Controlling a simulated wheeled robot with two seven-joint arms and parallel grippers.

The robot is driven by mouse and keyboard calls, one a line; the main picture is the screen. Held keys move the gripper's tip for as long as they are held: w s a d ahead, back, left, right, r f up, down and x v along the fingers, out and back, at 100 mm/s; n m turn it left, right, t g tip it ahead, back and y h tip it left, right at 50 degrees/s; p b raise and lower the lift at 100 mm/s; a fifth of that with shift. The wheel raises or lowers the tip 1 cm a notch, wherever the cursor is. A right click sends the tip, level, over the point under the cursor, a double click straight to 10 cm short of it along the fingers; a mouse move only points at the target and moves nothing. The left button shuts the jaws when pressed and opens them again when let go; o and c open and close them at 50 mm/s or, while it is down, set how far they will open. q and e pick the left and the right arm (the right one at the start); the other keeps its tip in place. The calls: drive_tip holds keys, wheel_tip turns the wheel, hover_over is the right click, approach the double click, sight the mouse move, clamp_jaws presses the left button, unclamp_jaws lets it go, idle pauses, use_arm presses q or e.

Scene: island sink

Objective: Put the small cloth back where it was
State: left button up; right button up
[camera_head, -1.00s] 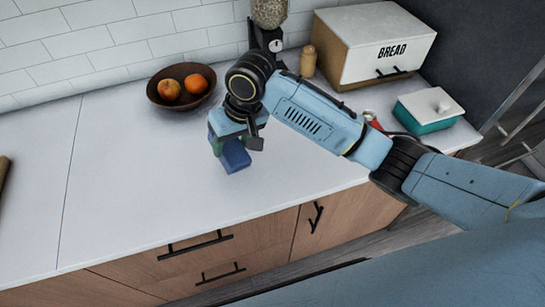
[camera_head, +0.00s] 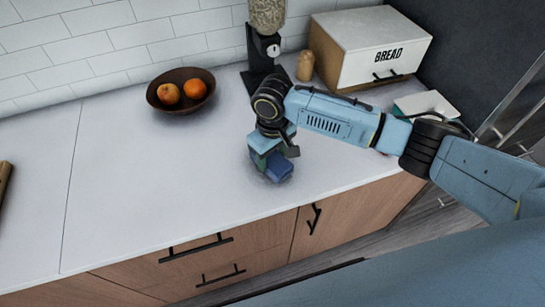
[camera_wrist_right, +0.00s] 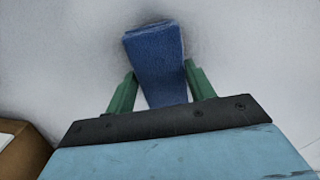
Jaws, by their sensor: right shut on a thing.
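The small cloth is a folded blue piece (camera_head: 279,171) at the end of my right arm, over the white counter (camera_head: 150,190). My right gripper (camera_head: 263,160) is shut on it. In the right wrist view the cloth (camera_wrist_right: 157,62) shows between the two green fingers of the gripper (camera_wrist_right: 158,92) and sticks out beyond them. A shadow lies close around the cloth, and I cannot tell whether it touches the counter. My left gripper is not in view.
A brown bowl (camera_head: 160,101) with two orange fruits stands near the tiled wall. A black grinder (camera_head: 259,60), a wooden shaker (camera_head: 305,66) and a bread box (camera_head: 348,62) stand behind my arm. A white-lidded box (camera_head: 425,103) is partly hidden.

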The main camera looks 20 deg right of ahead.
sight(273, 157)
drive_tip(key=shift+f, duration=0.55)
drive_tip(key=o, duration=0.9)
drive_tip(key=shift+r, duration=0.15)
wheel_tip(273, 157, up, 12)
drive_tip(key=shift+f+p, duration=0.1)
drive_tip(key=shift+p, duration=0.25)
